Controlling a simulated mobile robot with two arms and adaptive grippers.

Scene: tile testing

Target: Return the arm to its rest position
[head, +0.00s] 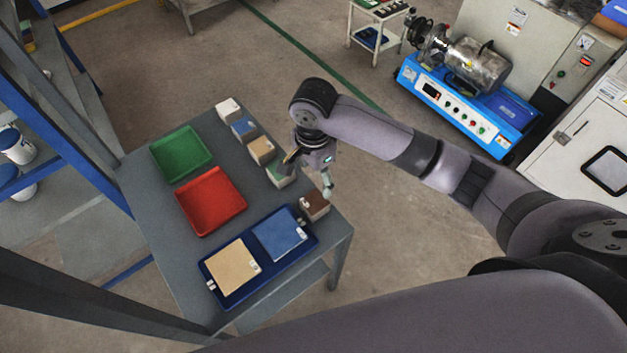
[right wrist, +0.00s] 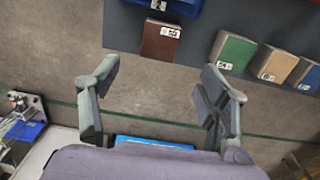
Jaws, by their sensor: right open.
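My right arm reaches in from the right in the head view, and its gripper (head: 307,172) hangs near the right edge of the grey table (head: 160,220). In the right wrist view the right gripper (right wrist: 160,95) is open, with wide-apart fingers and nothing between them. A brown block (head: 314,204) stands at the table edge beside it and also shows in the right wrist view (right wrist: 160,41). A green block (head: 279,174) is partly hidden behind the gripper in the head view. My left gripper is not in view.
A green tray (head: 181,153), a red tray (head: 211,200) and a dark blue tray (head: 235,292) holding a beige tile (head: 232,267) and a blue tile (head: 279,234) are on the table. Tan (head: 262,150), blue (head: 243,129) and white (head: 228,109) blocks line its edge. A blue machine (head: 465,105) stands at right.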

